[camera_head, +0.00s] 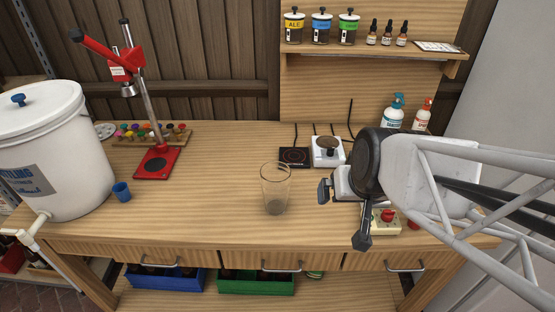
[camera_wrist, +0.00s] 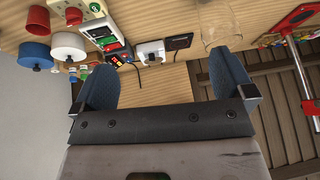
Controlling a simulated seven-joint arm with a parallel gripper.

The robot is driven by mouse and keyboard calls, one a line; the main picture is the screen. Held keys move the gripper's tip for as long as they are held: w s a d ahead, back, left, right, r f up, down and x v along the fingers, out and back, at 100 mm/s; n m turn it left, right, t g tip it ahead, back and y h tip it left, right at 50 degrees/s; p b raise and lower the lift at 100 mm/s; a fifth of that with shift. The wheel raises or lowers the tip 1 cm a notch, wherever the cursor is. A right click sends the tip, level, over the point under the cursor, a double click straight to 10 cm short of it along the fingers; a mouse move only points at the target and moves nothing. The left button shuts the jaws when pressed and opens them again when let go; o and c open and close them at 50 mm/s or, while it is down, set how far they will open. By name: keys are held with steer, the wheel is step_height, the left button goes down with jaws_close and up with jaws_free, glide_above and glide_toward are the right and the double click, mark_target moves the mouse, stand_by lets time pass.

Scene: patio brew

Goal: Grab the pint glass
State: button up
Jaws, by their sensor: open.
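The pint glass (camera_head: 275,190) is clear and empty and stands upright near the middle of the wooden workbench (camera_head: 220,205). My gripper (camera_head: 328,190) is just to the right of the glass in the head view, apart from it. In the wrist view, my gripper (camera_wrist: 160,85) shows two blue-padded fingers spread wide with nothing between them. The glass also shows in the wrist view (camera_wrist: 218,22), faint at the top, above the right finger and outside the jaws.
A red bottle capper (camera_head: 155,163), a blue cup (camera_head: 121,192) and a white bucket (camera_head: 50,150) stand at the left. A black hot plate (camera_head: 294,157) and a white scale (camera_head: 328,158) are behind the glass. The bench left of the glass is clear.

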mark_target(275, 188)
steer(key=w+a+f+t, duration=0.3)
steer(key=a, duration=0.1)
steer(key=w+a+f+t, duration=0.3)
steer(key=a, duration=0.2)
steer(key=w+a+f+t, duration=0.2)
steer(key=w+a, duration=0.2)
steer(key=shift+a+f+t+y, duration=0.15)
steer(key=shift+f+t+y, duration=0.15)
steer(key=shift+f+t, duration=0.1)
steer(key=shift+s+a+f+t+h, duration=0.3)
steer(key=shift+f+t, duration=0.1)
steer(key=shift+t, duration=0.15)
steer(key=shift+s+a+f+t+h, duration=0.15)
steer(key=shift+a+f+t+h, duration=0.2)
steer(key=shift+t, duration=0.2)
steer(key=shift+s+a+f+m+t+h, duration=0.1)
steer(key=shift+s+f+m+t+h, duration=0.25)
steer(key=shift+s+f+t, duration=0.25)
steer(key=shift+r, duration=0.15)
steer(key=shift+w, duration=1.25)
steer(key=shift+w, duration=2.6)
